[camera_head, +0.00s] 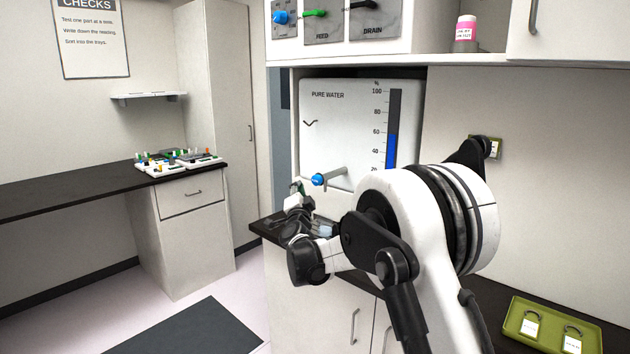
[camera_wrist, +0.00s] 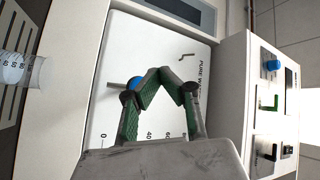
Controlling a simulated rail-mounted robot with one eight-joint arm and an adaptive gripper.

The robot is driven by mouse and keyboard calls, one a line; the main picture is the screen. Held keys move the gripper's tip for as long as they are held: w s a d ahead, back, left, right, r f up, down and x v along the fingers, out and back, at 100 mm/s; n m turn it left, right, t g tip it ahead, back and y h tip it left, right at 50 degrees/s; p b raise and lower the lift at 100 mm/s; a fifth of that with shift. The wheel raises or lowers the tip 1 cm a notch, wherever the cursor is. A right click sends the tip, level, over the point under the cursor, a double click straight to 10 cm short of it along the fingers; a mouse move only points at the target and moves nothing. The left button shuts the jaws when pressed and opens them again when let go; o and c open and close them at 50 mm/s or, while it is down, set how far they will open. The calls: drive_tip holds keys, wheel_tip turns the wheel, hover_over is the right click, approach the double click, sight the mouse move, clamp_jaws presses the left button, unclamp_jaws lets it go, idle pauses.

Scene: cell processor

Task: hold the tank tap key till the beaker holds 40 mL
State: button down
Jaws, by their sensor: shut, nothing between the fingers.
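The white pure water tank (camera_head: 340,115) has a gauge with blue up to just under 60. Its blue tap key (camera_head: 318,180) sits on a short spout at the tank's lower front. In the wrist view the blue key (camera_wrist: 134,83) shows close beside my left finger; whether they touch I cannot tell. My gripper (camera_wrist: 158,73) is shut and empty, its fingertips together in front of the tank face. In the head view my gripper (camera_head: 298,188) is small, just left of the key. The clear graduated beaker (camera_wrist: 18,70) is at the wrist view's left edge; its level is unclear.
A control panel (camera_head: 335,22) with feed and drain levers is above the tank. A green tray (camera_head: 550,325) with tags lies at lower right. The dark counter (camera_head: 265,227) runs below the tank.

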sight(312, 179)
drive_tip(key=shift+w+d, duration=1.35)
drive_tip(key=shift+w, duration=0.25)
drive_tip(key=shift+w+d, duration=0.1)
drive_tip(key=shift+w+d+b, duration=0.2)
drive_tip(key=shift+w+b, duration=0.05)
drive_tip(key=shift+b, duration=0.05)
idle(0.3)
drive_tip(key=shift+w+d, duration=0.35)
drive_tip(key=shift+w, duration=0.05)
idle(1.4)
drive_tip(key=shift+s+a, duration=0.1)
drive_tip(key=shift+s+a+b, duration=0.35)
drive_tip(key=shift+s+a, duration=0.15)
drive_tip(key=shift+s, duration=0.15)
drive_tip(key=shift+s+a+b, duration=0.4)
drive_tip(key=shift+s+a, duration=1.25)
drive_tip(key=shift+s, duration=0.25)
drive_tip(key=shift+r, duration=0.1)
